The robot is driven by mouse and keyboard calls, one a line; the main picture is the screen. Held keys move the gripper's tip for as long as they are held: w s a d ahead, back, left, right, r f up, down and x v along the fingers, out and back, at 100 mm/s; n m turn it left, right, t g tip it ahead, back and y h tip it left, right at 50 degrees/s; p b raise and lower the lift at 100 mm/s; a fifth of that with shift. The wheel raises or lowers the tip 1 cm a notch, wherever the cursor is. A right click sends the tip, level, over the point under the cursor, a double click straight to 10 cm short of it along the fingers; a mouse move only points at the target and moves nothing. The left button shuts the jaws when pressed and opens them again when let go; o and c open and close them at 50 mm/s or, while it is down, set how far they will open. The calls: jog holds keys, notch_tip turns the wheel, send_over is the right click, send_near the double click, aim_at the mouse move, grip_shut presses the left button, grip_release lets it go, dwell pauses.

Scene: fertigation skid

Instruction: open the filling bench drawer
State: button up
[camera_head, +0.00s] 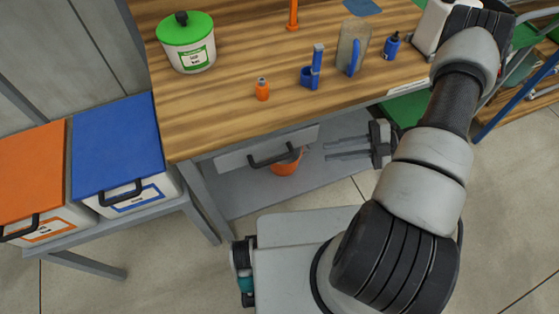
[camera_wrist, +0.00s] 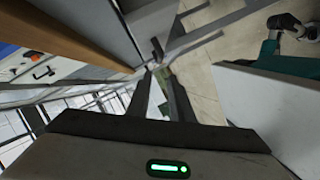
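The filling bench (camera_head: 230,117) has a wooden top, with a pale grey drawer (camera_head: 235,159) under its front edge. The drawer front sits under the bench edge and looks shut. A black bar handle (camera_head: 274,160) is on the drawer front. My gripper (camera_head: 328,150) is to the right of the handle, its fingers pointing left towards it, apart from it and empty. The two fingers are parallel with a gap between them. In the wrist view my gripper (camera_wrist: 157,75) also shows spread fingers; a small dark bar beyond the tips may be the handle.
An orange bucket (camera_head: 286,166) stands on the grey lower shelf (camera_head: 240,203) below the drawer. Orange-lidded (camera_head: 33,165) and blue-lidded (camera_head: 120,140) bins stand at left. A green-lidded tub (camera_head: 187,48), orange bottle (camera_head: 262,90) and jug (camera_head: 352,45) are on top.

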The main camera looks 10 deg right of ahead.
aim_at(281, 159)
jog(key=x, duration=1.7)
jog(key=shift+s+a+f, duration=0.1)
jog(key=shift+a, duration=0.05)
grip_shut()
